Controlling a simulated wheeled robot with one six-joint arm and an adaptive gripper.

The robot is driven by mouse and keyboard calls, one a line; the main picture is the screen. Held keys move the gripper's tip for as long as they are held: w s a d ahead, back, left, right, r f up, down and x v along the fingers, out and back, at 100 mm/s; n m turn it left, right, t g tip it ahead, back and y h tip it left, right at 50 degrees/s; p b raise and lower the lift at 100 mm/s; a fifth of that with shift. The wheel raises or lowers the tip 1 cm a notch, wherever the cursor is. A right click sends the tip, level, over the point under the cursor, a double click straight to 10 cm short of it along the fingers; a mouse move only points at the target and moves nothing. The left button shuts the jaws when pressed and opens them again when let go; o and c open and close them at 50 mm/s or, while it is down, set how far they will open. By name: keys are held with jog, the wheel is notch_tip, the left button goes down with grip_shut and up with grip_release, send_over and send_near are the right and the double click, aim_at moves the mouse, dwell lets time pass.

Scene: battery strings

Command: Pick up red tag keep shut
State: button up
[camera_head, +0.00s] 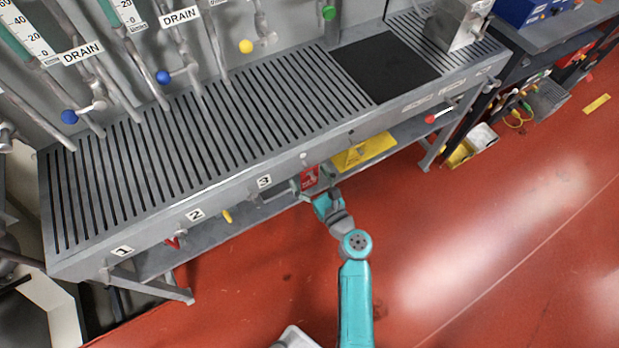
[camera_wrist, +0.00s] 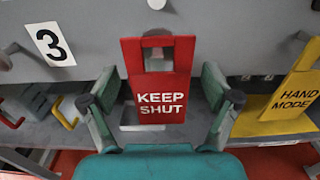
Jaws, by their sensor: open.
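The red "KEEP SHUT" tag (camera_wrist: 158,82) hangs upright at the front edge of the grey bench, with a cut-out near its top. It also shows in the head view (camera_head: 309,177), partly hidden by my gripper. My gripper (camera_wrist: 160,98) is open, with one finger on each side of the tag. There is a visible gap between the tag and each finger. In the head view my gripper (camera_head: 312,188) is at the bench front, right of the number 3 label. What the tag hangs from is mostly hidden.
A yellow "HAND MODE" tag (camera_wrist: 290,92) hangs to the right. The number 3 label (camera_wrist: 50,44) is on the bench front (camera_wrist: 90,28) to the left. A lower shelf (camera_head: 230,220) runs under the bench. The red floor (camera_head: 480,230) is clear to the right.

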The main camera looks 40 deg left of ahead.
jog(key=c, duration=1.1)
jog(key=shift+c, duration=0.2)
